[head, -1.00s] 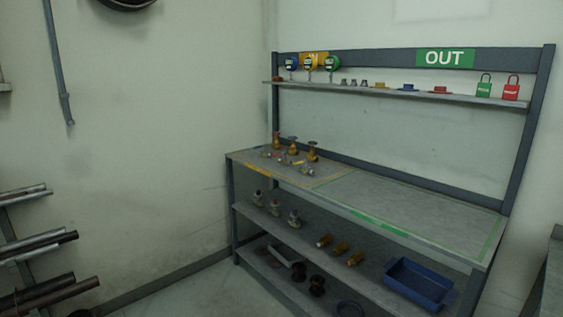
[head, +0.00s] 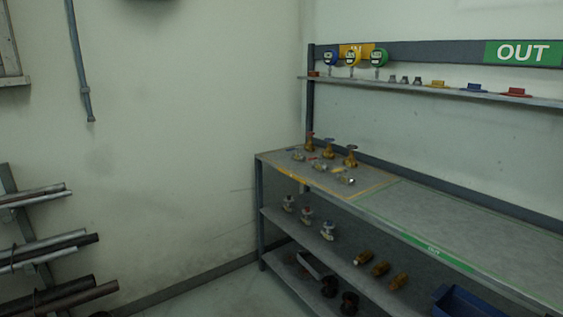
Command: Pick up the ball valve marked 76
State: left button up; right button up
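Several valves stand in the yellow-outlined area at the left end of the workbench top (head: 455,205). At the back are brass gate valves, one with a red handwheel (head: 310,143), a middle one (head: 328,148) and a right one (head: 351,156). In front lie small silver ball valves: one with a blue handle (head: 298,156), one with a red handle (head: 318,164) and one at the right (head: 346,180). They are too small for me to read any number, so I cannot tell which is marked 76. Neither gripper is in view.
Three digital gauges (head: 352,59) and small coloured parts line the upper shelf. The lower shelves hold valves, brass fittings (head: 380,268) and a blue bin (head: 470,302). Pipes (head: 50,240) lie on a rack at left. Floor shows before the bench's left end.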

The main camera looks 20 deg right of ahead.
aim_at(319, 165)
jog(key=i+l+u, duration=0.15)
jog(key=i+l, duration=0.15)
jog(key=i, duration=0.2)
jog(key=i+l+u, duration=0.2)
jog(key=i+l, duration=0.5)
jog(key=i, duration=0.15)
jog(key=i+l, duration=0.35)
jog(key=i, duration=0.1)
